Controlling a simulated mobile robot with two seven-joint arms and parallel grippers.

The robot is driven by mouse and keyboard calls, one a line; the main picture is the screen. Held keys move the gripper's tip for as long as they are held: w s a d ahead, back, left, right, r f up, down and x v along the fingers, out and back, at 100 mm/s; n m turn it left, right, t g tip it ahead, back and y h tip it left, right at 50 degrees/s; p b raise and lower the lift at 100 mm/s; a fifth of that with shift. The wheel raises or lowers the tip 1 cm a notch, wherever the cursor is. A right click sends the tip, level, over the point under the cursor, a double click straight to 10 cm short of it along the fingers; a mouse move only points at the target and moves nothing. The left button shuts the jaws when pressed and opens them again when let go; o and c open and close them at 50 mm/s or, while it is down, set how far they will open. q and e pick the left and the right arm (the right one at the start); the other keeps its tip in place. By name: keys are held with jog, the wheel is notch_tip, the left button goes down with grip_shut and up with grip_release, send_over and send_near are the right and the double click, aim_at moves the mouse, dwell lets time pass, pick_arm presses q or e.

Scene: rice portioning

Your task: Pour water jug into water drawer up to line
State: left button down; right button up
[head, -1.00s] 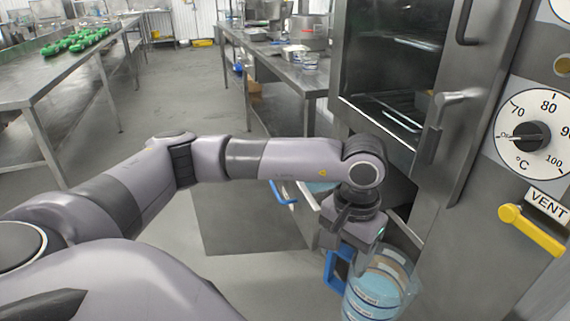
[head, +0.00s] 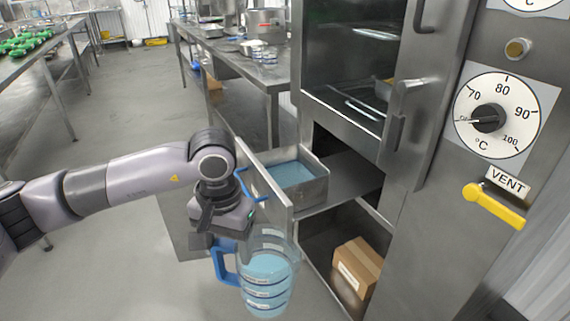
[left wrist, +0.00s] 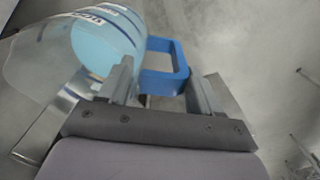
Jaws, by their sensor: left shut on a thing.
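The clear water jug (head: 268,276) has a blue handle, marked bands and light blue water inside. It also shows in the left wrist view (left wrist: 100,42). My left gripper (head: 222,240) is shut on the jug's blue handle (left wrist: 165,68) and holds the jug roughly upright in front of the cabinet. The water drawer (head: 316,188) is pulled out of the cabinet behind the jug, with blue water in it. A blue handle is on its front panel. The drawer's fill line cannot be made out. My right gripper is not in view.
The steel cabinet has a temperature dial (head: 490,118) and a yellow vent lever (head: 494,206). A cardboard box (head: 356,272) sits in the open lower compartment. A steel table (head: 232,60) with pots stands behind. Open floor lies to the left.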

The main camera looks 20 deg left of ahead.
pick_arm(q)
jog(key=shift+r, duration=0.1)
dwell(0.5)
jog(key=s+d+r, duration=0.1)
jog(key=s+d, duration=0.1)
jog(key=s, duration=0.3)
jog(key=s+d+r, duration=0.2)
jog(key=s, duration=0.4)
jog(key=shift+s, duration=0.15)
dwell(0.3)
